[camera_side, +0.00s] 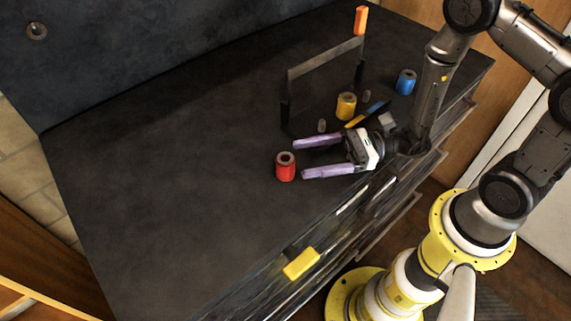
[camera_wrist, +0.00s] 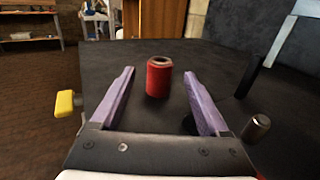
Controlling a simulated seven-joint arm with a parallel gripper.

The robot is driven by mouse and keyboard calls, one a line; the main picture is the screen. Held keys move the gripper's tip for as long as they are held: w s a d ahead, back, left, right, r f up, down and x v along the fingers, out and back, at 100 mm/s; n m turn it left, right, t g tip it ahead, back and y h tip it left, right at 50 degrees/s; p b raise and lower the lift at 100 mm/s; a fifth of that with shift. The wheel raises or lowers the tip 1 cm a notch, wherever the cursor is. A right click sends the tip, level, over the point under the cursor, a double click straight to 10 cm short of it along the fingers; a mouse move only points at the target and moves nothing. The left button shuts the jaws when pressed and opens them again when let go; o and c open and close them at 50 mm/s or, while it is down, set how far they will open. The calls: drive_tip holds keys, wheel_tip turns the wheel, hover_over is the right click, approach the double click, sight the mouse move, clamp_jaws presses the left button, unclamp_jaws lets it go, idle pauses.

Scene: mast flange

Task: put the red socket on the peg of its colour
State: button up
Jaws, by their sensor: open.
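The red socket (camera_side: 285,167) stands upright on the dark top, with its round hole facing up. My gripper (camera_side: 299,158) is open and low over the top, its two purple fingers pointing at the socket. In the side view the socket is just off the fingertips. In the wrist view the red socket (camera_wrist: 158,79) appears centred between the fingertips, with a gap on each side. A short grey peg (camera_side: 322,126) stands behind the fingers; a grey peg-like piece (camera_wrist: 257,127) is at right in the wrist view. I cannot make out a red peg.
A yellow socket (camera_side: 346,106) and a blue socket (camera_side: 406,82) stand behind my gripper. A yellow block (camera_side: 301,263) sits at the front edge. The left of the top is clear.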

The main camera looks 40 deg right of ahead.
sight(285, 161)
drive_tip(key=shift+x, duration=2.75)
clamp_jaws()
